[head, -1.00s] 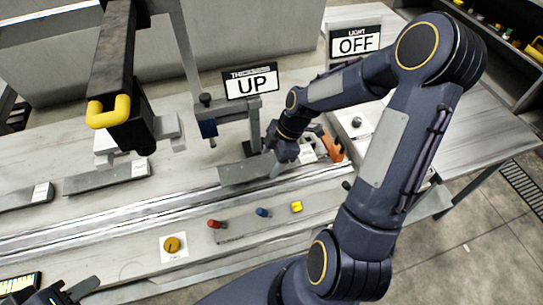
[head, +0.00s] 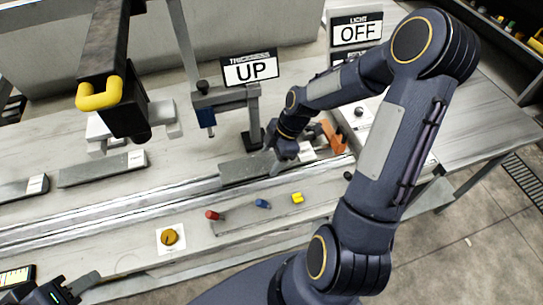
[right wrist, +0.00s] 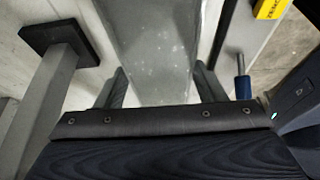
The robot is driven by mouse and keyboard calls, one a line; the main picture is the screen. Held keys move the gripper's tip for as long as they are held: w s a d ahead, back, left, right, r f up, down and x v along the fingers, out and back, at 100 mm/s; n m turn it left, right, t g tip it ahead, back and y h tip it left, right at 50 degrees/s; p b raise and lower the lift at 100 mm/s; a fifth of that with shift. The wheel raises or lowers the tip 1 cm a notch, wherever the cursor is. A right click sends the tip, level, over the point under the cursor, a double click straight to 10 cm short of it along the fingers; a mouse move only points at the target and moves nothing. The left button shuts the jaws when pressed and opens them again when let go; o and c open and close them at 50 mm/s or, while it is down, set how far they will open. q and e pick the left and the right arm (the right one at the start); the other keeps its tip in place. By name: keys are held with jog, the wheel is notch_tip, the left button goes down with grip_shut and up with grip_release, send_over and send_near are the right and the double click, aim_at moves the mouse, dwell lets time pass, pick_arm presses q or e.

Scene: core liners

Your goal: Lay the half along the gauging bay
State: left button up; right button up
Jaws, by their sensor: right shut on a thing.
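The half (head: 240,170), a grey flat-looking bar, lies level near the middle of the bench in the head view, just behind the metal rails. My right gripper (head: 281,158) is shut on it near its right end. In the right wrist view the half (right wrist: 155,45) runs away lengthwise between the two fingers (right wrist: 160,85). I cannot tell whether it touches the bench. The gauge stand (head: 226,97), with a blue-tipped probe, stands behind it under a sign reading UP. My left gripper (head: 65,291) is empty at the bottom left; its jaw opening is unclear.
Two other labelled grey bars (head: 90,173) (head: 15,190) lie to the left. Long metal rails (head: 110,212) cross the bench. Red (head: 212,215), blue (head: 262,204) and yellow (head: 297,198) controls and an orange knob (head: 171,237) are in front. An orange object (head: 333,138) sits beyond my right gripper.

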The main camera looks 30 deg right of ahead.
aim_at(272, 162)
jog(key=shift+f, duration=0.25)
jog(key=o, duration=1.8)
jog(key=shift+o, duration=0.2)
notch_tip(272, 162, up, 9)
jog(key=p, duration=0.6)
jog(key=shift+r, duration=0.1)
